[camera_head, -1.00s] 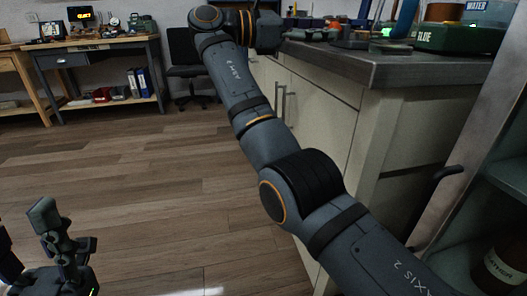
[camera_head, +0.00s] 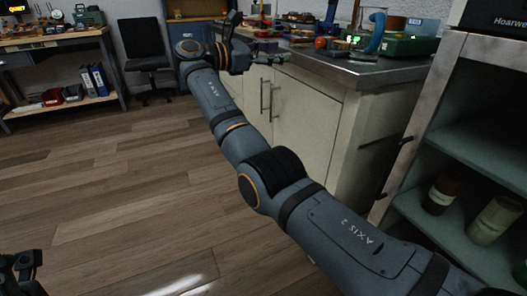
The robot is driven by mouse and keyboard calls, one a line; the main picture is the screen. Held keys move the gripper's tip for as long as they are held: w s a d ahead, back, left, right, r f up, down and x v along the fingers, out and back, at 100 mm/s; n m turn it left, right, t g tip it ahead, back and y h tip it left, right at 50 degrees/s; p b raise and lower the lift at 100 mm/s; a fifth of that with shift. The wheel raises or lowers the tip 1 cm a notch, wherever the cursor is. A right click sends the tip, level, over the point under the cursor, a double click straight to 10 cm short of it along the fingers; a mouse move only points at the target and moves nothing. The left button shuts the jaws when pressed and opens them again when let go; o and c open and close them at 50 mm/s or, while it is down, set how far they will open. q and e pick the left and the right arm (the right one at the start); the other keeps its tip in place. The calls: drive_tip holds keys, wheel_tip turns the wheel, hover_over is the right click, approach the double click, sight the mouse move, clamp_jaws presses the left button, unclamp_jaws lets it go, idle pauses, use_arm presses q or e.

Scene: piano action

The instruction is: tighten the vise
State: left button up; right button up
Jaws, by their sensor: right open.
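I cannot make out the vise for certain; a small green object (camera_head: 88,15) on the left workbench is too far and dim to identify. My right arm crosses the picture from the lower right, and its gripper (camera_head: 266,56) is at the counter's near left edge. The gripper is small, dark and partly hidden by my wrist, open, with nothing visible in it. My left gripper (camera_head: 24,270) shows only in part in the bottom left corner, low over the floor and away from the benches; its fingers are cut off by the frame.
A counter with a grey top (camera_head: 385,72) and cream doors stands beyond my right arm, carrying a blue curved object (camera_head: 376,33) and other tools. An open shelf with jars (camera_head: 495,220) is close on the right. A black chair (camera_head: 146,58) stands behind. The wooden floor (camera_head: 110,190) is clear.

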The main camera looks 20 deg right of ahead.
drive_tip(key=w+d+f+n+t+y+p, duration=0.2)
drive_tip(key=w+f+p, duration=0.25)
drive_tip(key=f, duration=0.35)
wheel_tip(320, 180, down, 27)
drive_tip(key=s+a+t+y+p, duration=0.1)
drive_tip(key=y+p, duration=0.5)
drive_tip(key=p, duration=0.5)
drive_tip(key=shift+s+f+m+t+y, duration=0.2)
drive_tip(key=shift+s+m+t+y, duration=0.1)
drive_tip(key=shift+s+y, duration=0.1)
drive_tip(key=shift+a, duration=0.1)
